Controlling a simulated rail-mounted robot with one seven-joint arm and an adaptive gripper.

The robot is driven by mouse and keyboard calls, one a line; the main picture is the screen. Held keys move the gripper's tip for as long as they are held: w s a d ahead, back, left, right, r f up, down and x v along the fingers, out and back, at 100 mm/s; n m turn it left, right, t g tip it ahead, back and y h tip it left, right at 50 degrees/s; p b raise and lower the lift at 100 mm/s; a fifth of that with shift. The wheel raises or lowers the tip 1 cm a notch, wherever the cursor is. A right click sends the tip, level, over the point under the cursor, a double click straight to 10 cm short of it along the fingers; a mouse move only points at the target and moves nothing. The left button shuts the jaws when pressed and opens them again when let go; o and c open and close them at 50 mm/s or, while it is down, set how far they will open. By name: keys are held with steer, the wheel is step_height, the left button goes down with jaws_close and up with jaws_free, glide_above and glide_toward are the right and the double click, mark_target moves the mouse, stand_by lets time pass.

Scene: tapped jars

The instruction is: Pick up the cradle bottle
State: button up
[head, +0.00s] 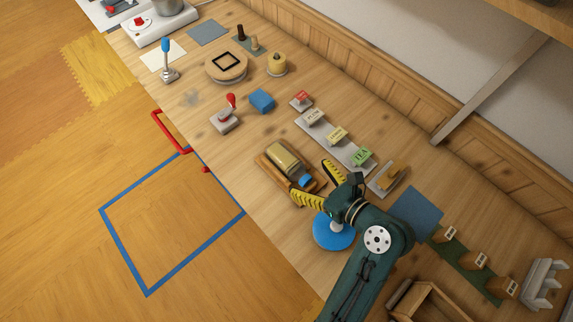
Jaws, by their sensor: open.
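The cradle bottle (284,158) lies on its side in a wooden cradle (264,162) near the front edge of the bench. Its body is olive-yellow and its blue cap (305,181) points toward my gripper. My gripper (309,179) is open, with one yellow-and-black finger on each side of the cap end. The picture does not show whether the fingers touch the bottle or how high they are above it. The near end of the cradle is partly hidden by a finger.
A blue disc (333,232) lies below my gripper. A strip with labelled blocks (337,135) runs behind the bottle. A wooden block on a plate (388,178) stands to the right. A red-knobbed lever (226,117) and a blue block (262,100) stand to the upper left.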

mark_target(291, 162)
steer(key=b+x, duration=0.1)
steer(key=x, duration=0.4)
steer(key=shift+d+f, duration=0.1)
steer(key=b+x, duration=0.1)
steer(key=x, duration=0.1)
steer(key=b+x, duration=0.2)
steer(key=x, duration=0.1)
steer(key=shift+w+d+f, duration=0.1)
steer(key=shift+w+f, duration=0.05)
steer(key=shift+w, duration=0.2)
steer(key=c, duration=1.3)
